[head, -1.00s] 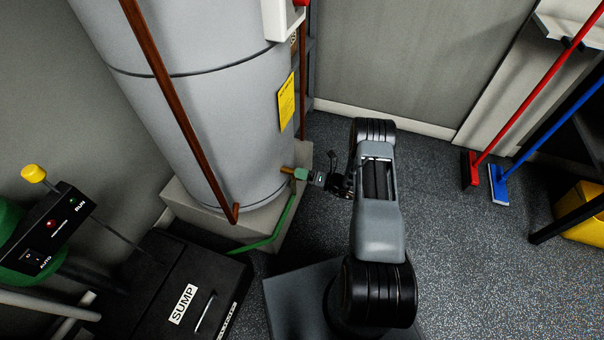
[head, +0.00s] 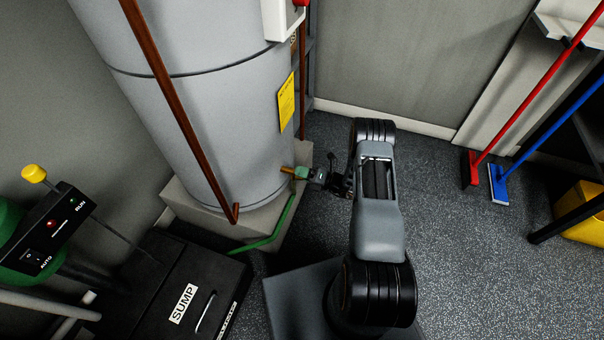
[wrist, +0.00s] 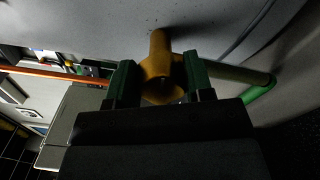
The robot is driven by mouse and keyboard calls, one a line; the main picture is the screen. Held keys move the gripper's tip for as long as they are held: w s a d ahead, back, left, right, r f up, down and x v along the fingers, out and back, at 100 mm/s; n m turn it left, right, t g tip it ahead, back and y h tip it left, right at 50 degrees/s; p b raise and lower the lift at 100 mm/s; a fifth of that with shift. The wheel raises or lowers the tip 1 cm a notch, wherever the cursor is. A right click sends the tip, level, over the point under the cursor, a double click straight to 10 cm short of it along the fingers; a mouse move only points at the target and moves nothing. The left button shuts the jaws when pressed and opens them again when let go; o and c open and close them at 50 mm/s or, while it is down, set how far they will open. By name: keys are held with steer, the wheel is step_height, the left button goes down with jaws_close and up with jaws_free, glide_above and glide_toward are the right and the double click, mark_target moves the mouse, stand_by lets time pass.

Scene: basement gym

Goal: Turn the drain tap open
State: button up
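The brass drain tap (head: 287,170) sticks out low from the right side of the grey tank (head: 235,120). My gripper (head: 303,173) is at the tap, reaching in from the right. In the wrist view the tap (wrist: 160,68) sits between the two green fingers of my gripper (wrist: 161,82), one on each side, with no clear gap. The fingers look shut on it. The tap's handle is not clearly visible, partly hidden by the gripper. A green hose (head: 275,236) runs down from the tap area, and it also shows at right in the wrist view (wrist: 262,88).
A pale plinth (head: 190,212) carries the tank. A copper pipe (head: 180,100) runs down its front. The black sump box (head: 180,275) and a control box (head: 45,235) are at lower left. Red (head: 530,95) and blue brooms (head: 545,130) lean at right. Floor right of my arm is clear.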

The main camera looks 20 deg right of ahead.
steer(key=o, duration=0.5)
steer(key=p+v, duration=0.2)
steer(key=v, duration=1.2)
